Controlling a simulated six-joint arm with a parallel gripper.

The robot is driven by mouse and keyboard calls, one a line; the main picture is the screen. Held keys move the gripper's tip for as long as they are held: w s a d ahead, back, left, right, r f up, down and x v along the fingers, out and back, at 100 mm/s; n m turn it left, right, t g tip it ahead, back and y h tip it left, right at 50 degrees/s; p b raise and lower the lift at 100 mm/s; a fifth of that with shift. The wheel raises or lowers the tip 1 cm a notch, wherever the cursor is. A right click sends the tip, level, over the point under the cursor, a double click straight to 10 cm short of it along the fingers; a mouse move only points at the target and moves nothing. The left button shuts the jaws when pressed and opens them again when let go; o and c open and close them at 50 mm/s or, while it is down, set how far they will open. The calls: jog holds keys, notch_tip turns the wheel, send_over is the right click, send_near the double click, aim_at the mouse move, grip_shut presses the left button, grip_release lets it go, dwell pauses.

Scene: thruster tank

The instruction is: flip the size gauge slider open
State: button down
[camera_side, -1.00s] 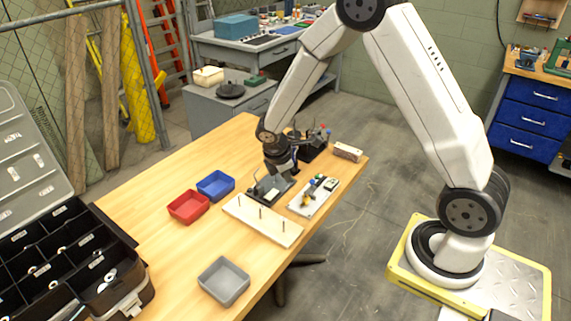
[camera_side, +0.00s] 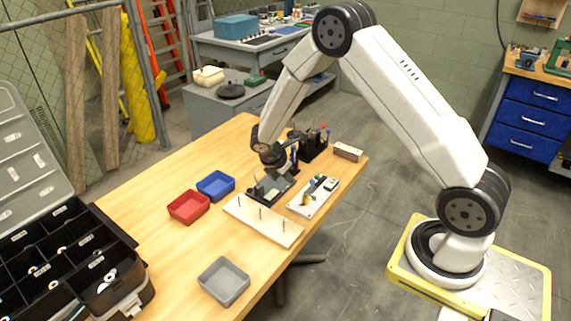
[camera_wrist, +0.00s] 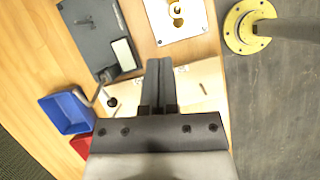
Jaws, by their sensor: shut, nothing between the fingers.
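A dark gauge plate (camera_side: 262,192), which appears to be the size gauge, lies flat on the table behind the white peg board. In the wrist view, the dark plate (camera_wrist: 92,32) is at upper left, with a pale pad and a thin dark arm at its near edge. I cannot tell for certain which part is the slider or how it is set. My gripper (camera_side: 293,162) is above the back of the gauge plate in the side view. In the wrist view, my gripper (camera_wrist: 165,65) has its fingers together, empty, to the right of the gauge plate.
The white peg board (camera_side: 262,222) has upright pegs. A small white panel (camera_side: 313,197) with coloured parts lies to its right. Red (camera_side: 188,207) and blue (camera_side: 215,185) bins stand left; a grey bin (camera_side: 224,281) is in front. A dark tool rack (camera_side: 316,143) stands behind.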

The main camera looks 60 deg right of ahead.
aim_at(309, 190)
jog(key=x, duration=1)
jog(key=shift+s, duration=0.1)
jog(key=shift+s+d+r, duration=0.1)
jog(key=shift+d, duration=0.45)
jog(key=shift+s+d+r, duration=0.1)
jog(key=shift+d+r, duration=0.05)
jog(key=shift+d, duration=0.35)
jog(key=shift+s+d+r, duration=0.1)
jog(key=shift+d+r, duration=0.1)
jog(key=shift+d, duration=0.6)
jog(key=shift+d, duration=1.65)
jog(key=shift+a, duration=0.2)
